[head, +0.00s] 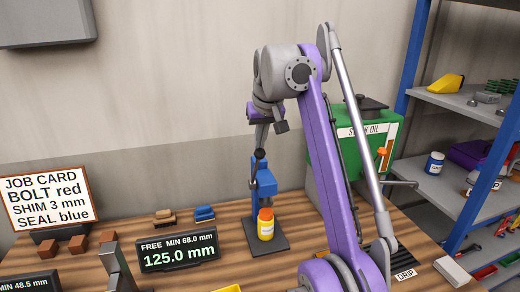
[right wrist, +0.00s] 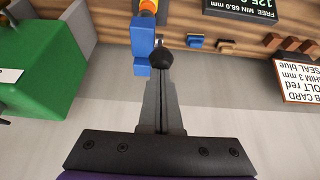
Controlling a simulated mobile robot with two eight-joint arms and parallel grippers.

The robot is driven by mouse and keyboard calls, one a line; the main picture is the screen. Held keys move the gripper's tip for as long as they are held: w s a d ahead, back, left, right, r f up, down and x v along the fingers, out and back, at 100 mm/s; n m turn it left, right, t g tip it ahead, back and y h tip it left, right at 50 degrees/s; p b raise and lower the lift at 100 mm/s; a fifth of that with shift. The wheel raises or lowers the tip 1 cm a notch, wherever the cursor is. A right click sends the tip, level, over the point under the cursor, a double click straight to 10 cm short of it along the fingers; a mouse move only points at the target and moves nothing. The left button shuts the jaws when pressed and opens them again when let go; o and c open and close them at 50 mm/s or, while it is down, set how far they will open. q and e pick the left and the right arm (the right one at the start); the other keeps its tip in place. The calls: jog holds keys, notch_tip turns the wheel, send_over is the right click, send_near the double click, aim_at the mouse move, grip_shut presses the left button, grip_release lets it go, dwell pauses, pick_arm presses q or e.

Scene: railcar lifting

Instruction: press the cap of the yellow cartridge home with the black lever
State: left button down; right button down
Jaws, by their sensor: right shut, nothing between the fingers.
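The yellow cartridge (head: 265,230) stands upright on the dark base of the blue press (head: 263,178). Its orange-red cap (head: 265,213) is on top, under the press head. The black lever's round knob (head: 259,154) sticks up above the press. My right gripper (head: 261,146) is shut and empty, its fingertips pointing down at the knob. In the right wrist view the shut fingers (right wrist: 161,82) end right at the black knob (right wrist: 161,58), beside the blue press (right wrist: 143,45). I cannot tell whether they touch. My left gripper is not in view.
A green oil tank (head: 340,150) stands right of the press, behind my right arm. A readout (head: 178,252) showing 125.0 mm, brown and blue blocks (head: 204,213) and a job card (head: 48,198) lie to the left. A blue-framed shelf (head: 450,100) is at right.

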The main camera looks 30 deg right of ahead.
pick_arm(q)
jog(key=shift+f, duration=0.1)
pick_arm(e)
jog(key=shift+f, duration=0.1)
jog(key=shift+s+f, duration=0.15)
jog(key=shift+f, duration=0.15)
jog(key=shift+r, duration=0.1)
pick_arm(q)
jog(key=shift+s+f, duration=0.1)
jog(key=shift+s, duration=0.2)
